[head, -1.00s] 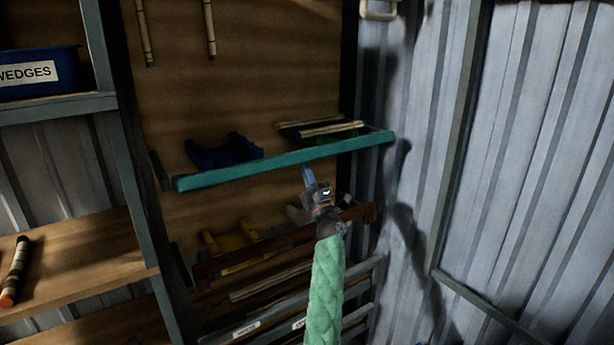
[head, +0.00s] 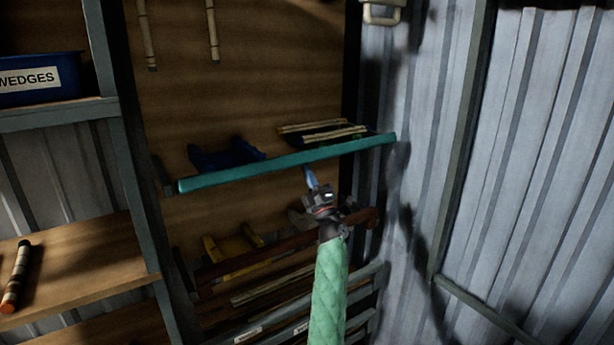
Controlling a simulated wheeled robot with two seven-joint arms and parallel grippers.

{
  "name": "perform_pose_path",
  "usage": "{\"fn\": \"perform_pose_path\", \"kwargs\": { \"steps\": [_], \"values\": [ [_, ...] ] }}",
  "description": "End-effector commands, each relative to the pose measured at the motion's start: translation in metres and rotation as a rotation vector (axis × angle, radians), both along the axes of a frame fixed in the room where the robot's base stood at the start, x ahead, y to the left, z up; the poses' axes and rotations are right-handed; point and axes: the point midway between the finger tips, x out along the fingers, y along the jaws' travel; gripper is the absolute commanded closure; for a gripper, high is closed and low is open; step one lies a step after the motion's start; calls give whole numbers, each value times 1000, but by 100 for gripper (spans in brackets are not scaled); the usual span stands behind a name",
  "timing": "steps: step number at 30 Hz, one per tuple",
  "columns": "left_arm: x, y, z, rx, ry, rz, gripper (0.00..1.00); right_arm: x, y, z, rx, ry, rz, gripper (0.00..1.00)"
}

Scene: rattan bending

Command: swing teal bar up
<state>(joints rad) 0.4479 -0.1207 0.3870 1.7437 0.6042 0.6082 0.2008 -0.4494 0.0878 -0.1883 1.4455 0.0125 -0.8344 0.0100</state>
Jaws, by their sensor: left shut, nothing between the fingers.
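The teal bar (head: 285,163) runs across the front of the rack bay, its right end a little higher than its left. My left gripper (head: 310,178) comes up from below with its arm in a green quilted sleeve. Its fingers are shut and empty, with the blue tips just under the teal bar, right of its middle. I cannot tell whether the tips touch the bar. My right gripper is not in view.
Behind the teal bar are a dark blue holder (head: 226,154) and several pale sticks (head: 325,132). Below are a brown bar (head: 260,260) and a yellow holder (head: 235,249). A shelf (head: 70,262) with a blue WEDGES bin (head: 30,78) stands left; a corrugated wall (head: 530,150) closes the right.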

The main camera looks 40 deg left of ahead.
Motion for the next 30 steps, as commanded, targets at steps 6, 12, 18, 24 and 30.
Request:
{"fn": "perform_pose_path", "kwargs": {
  "steps": [6, 12, 18, 24, 30],
  "values": [
    [0, -4, 3, 4, -4, -2, 100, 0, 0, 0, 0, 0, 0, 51],
    [0, -6, 9, 4, -4, -3, 100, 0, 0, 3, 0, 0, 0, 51],
    [-1, -10, 17, 5, -4, -4, 100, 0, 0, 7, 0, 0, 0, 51],
    [-2, -13, 26, 5, -6, -4, 100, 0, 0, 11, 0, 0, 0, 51],
    [-3, -15, 32, 6, -8, -2, 100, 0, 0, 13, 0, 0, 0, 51]
  ]
}}
